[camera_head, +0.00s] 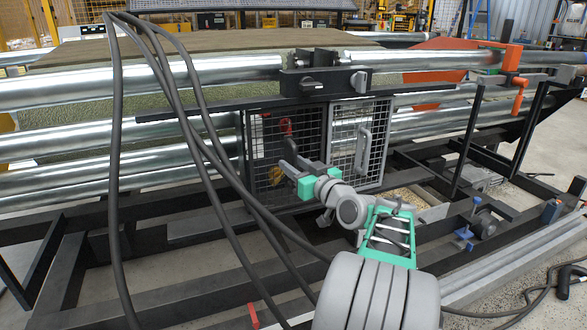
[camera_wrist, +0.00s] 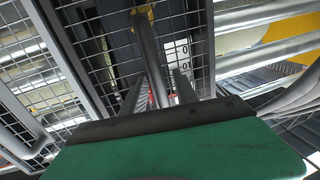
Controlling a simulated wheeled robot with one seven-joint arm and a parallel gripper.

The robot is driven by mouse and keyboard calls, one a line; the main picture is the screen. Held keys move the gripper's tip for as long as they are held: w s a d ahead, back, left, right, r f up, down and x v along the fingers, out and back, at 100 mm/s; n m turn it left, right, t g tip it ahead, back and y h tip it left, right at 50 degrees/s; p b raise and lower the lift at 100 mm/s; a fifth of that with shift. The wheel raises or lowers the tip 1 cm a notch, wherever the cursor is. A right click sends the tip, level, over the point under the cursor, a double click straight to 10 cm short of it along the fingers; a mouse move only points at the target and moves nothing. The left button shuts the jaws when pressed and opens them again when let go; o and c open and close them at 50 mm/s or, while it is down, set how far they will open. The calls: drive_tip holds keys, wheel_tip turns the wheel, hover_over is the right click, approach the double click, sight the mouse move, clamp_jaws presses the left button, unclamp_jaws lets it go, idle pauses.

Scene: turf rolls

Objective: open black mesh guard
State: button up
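The black mesh guard (camera_head: 262,130) is the left of two mesh panels under a dark crossbar, with a dark frame and grid. Red and yellow parts show behind it. It appears level with its frame, but I cannot tell whether it is latched. Its mesh also shows in the wrist view (camera_wrist: 108,38). My gripper (camera_head: 284,156) is in front of the panel, fingers spread apart with a gap. In the wrist view my gripper (camera_wrist: 158,85) points toward the mesh, and a grey bar (camera_wrist: 147,45) shows beyond the fingers. I cannot tell whether the fingers touch anything.
A grey mesh panel (camera_head: 345,135) with an upright handle (camera_head: 363,150) stands right of the guard. Steel rollers (camera_head: 100,135) run on both sides. A control box with knobs (camera_head: 326,82) sits above. Black cables (camera_head: 118,170) hang at left, and dark frame beams (camera_head: 190,285) lie low in front.

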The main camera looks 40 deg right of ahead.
drive_tip(key=shift+w, duration=0.1)
drive_tip(key=shift+c, duration=0.2)
clamp_jaws()
idle(1.1)
